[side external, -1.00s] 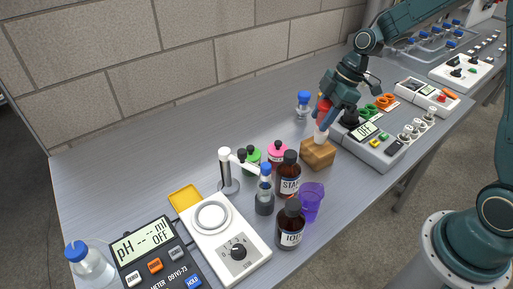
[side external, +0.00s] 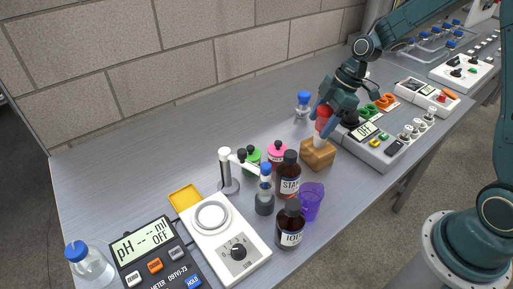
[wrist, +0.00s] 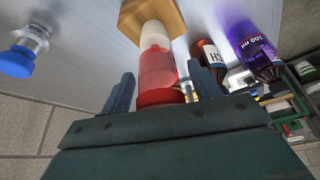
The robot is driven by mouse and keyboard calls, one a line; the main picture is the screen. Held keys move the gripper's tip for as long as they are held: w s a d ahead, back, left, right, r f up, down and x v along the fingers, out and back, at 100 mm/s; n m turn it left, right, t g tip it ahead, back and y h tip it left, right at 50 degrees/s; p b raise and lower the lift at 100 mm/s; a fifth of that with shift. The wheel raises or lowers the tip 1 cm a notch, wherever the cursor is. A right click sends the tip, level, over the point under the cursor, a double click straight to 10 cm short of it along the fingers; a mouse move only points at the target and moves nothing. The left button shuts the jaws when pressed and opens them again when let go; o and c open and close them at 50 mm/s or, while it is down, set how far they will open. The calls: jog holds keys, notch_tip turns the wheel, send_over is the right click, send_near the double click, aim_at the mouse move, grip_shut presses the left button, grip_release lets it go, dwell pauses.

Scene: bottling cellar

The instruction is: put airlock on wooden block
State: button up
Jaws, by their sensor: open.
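The airlock, with a red top and a pale lower part (side external: 321,125), stands upright on the wooden block (side external: 317,157). In the wrist view the red and translucent airlock (wrist: 156,68) has its pale end against the wooden block (wrist: 168,14). My gripper (side external: 328,108) is open around the airlock's red upper part. In the wrist view my gripper (wrist: 164,88) has one finger on each side of it, with gaps visible. In the side view a finger partly hides the airlock.
A brown bottle (side external: 289,175) and a purple cup (side external: 311,202) stand in front of the block. A blue-capped bottle (side external: 303,106) stands behind it. A grey instrument (side external: 372,142) is close on the right. The left back of the bench is clear.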

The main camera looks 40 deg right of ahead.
jog(key=shift+r, duration=0.1)
jog(key=v, duration=1.2)
jog(key=shift+s+r, duration=0.1)
dwell(0.4)
jog(key=s+a+r+m+t+h, duration=0.1)
jog(key=s+a+r+m+h, duration=0.1)
jog(key=s+m, duration=0.4)
jog(key=s+a+r+m+t+h, duration=0.2)
jog(key=s+m, duration=0.4)
jog(key=s, duration=0.9)
jog(key=shift+a+r+m+t, duration=0.3)
jog(key=shift+a+r, duration=0.5)
jog(key=shift+r, duration=0.2)
jog(key=shift+s, duration=0.1)
